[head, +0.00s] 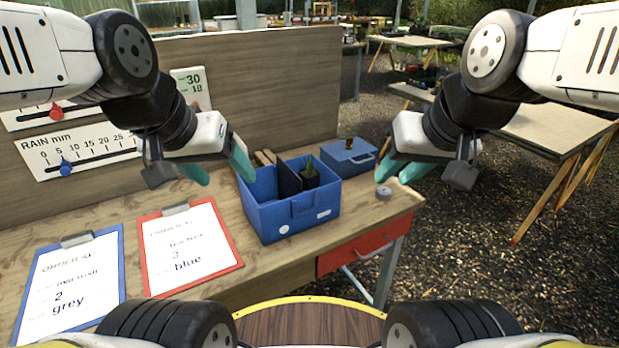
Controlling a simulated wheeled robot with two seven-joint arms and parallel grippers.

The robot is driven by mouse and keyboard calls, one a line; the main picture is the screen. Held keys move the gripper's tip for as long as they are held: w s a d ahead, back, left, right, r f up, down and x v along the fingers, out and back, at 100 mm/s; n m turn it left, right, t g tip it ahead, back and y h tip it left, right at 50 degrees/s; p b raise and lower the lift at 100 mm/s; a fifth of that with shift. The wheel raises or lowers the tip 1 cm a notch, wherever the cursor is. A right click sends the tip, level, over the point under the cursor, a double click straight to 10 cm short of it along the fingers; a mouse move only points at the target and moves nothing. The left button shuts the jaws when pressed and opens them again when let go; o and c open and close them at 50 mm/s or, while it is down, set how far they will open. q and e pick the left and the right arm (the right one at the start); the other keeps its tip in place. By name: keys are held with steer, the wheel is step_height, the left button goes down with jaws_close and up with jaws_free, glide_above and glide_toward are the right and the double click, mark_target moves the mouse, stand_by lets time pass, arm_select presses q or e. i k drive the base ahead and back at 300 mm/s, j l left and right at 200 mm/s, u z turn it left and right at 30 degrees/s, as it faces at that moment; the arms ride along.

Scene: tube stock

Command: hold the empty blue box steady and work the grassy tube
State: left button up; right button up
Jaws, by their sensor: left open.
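An open blue box (293,215) stands on the bench with a dark divider (288,178) inside. A dark tube with green shoots (310,178) stands upright in its right part; the bottom of the box is hidden. A smaller blue box (350,161) with a handle sits behind it to the right, with a small brown and green thing at its top; I cannot tell whether it is empty. My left gripper (218,168) is open and empty, left of the open box. My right gripper (405,170) is open and empty, right of both boxes, above the bench's right end.
A blue clipboard (72,283) and a red clipboard (188,246) lie at the bench's left. A small grey disc (383,192) lies near the right edge. A wooden back panel (270,85) rises behind. A red drawer (357,252) is under the bench top.

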mark_target(311, 176)
steer(key=i+l+u, duration=0.15)
steer(key=l+u, duration=0.2)
steer(key=i+l+u, duration=0.1)
steer(key=l+u, duration=0.55)
